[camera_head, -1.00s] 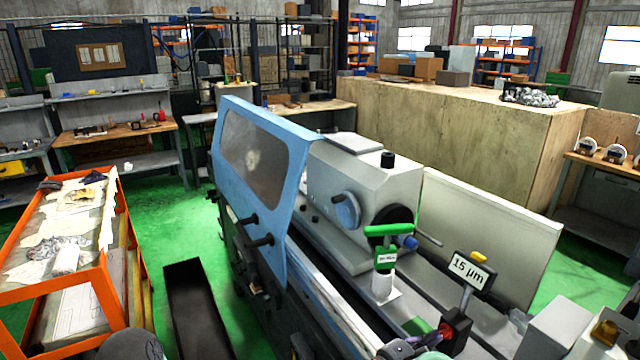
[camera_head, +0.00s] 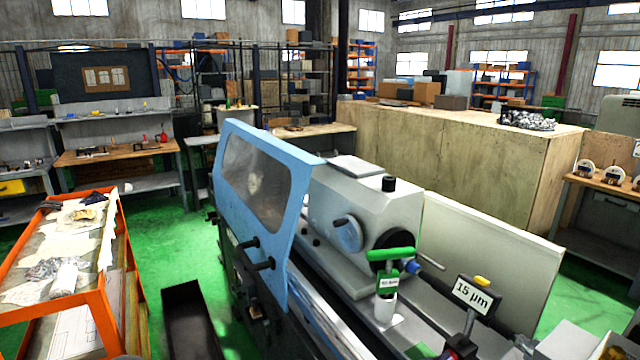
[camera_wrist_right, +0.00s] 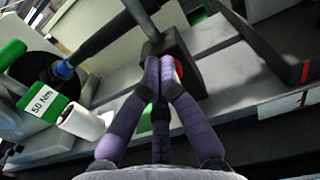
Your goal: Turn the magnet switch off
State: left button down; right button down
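A dark block (camera_wrist_right: 186,75) with a red round part (camera_wrist_right: 178,68) is at the upper middle of the right wrist view; it may be the magnet switch, though I cannot read its setting. My right gripper (camera_wrist_right: 159,64) has its purple-grey fingertips together in front of this block, overlapping part of the red. I cannot tell whether they touch it. In the head view a black block (camera_head: 461,346) with a red side stands below the "15 µm" sign (camera_head: 474,294), at the bottom edge. My left gripper is in no view.
The green-handled tool (camera_head: 391,254) in a white holder stands left of the sign on the grinder bed. It also shows in the wrist view with a "50 Nm" label (camera_wrist_right: 45,106). The blue guard (camera_head: 300,212) and pale rear panel (camera_head: 485,250) flank the bed.

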jog(key=shift+w+d+r, duration=0.1)
jog(key=shift+d+r, duration=0.1)
jog(key=shift+d, duration=0.05)
jog(key=shift+w+a+r, duration=0.1)
jog(key=shift+w, duration=0.1)
dwell(0.4)
jog(key=shift+w+a+f, duration=0.3)
jog(key=shift+w+f, duration=0.2)
jog(key=shift+w, duration=0.35)
jog(key=shift+a+r, duration=0.1)
jog(key=shift+r, duration=0.1)
